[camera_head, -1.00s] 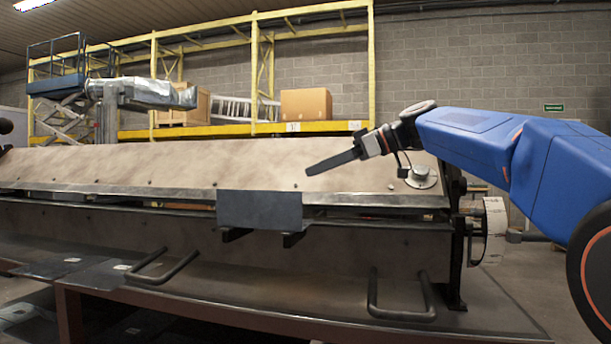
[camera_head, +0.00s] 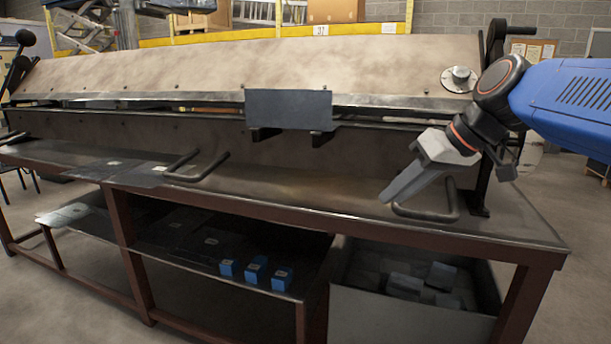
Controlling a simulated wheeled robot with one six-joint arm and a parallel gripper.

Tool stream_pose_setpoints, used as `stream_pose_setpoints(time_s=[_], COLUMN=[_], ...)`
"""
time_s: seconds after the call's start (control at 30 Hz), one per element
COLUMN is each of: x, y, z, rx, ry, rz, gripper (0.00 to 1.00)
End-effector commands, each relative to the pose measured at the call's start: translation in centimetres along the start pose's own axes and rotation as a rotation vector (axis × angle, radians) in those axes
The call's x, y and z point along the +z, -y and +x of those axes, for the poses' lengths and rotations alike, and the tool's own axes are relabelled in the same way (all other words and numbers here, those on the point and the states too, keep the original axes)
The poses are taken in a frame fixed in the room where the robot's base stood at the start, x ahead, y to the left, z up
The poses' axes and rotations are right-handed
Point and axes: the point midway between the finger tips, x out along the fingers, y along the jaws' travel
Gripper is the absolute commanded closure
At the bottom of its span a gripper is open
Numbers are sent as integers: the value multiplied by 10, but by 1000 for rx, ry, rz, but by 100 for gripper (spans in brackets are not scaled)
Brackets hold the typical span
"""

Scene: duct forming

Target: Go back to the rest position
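My gripper (camera_head: 408,187) is at the right of the head view, pointing down and to the left. It hangs in front of the bending machine, near the bench's right handle (camera_head: 445,212). Its fingers look like one grey block seen from the side, so I cannot tell whether they are open or shut. No held object shows. A dark sheet metal piece (camera_head: 288,109) sits at the front of the bending machine (camera_head: 190,75), upright against its clamping edge and apart from my gripper.
The bench top (camera_head: 330,190) carries flat dark plates (camera_head: 122,170) and a left handle (camera_head: 200,168). Below are a shelf with blue blocks (camera_head: 255,270) and a grey bin (camera_head: 400,320) of scrap pieces. Open floor lies at the right.

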Motion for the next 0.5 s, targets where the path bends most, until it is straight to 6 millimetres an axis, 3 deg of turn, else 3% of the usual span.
stream_pose_setpoints(time_s=[0.03,0.3,0.5], x=[29,172,260], y=[-2,-26,-43], z=[6,37,56], rx=[37,256,396], ry=[22,116,142], rz=[35,219,308], gripper=[76,76,76])
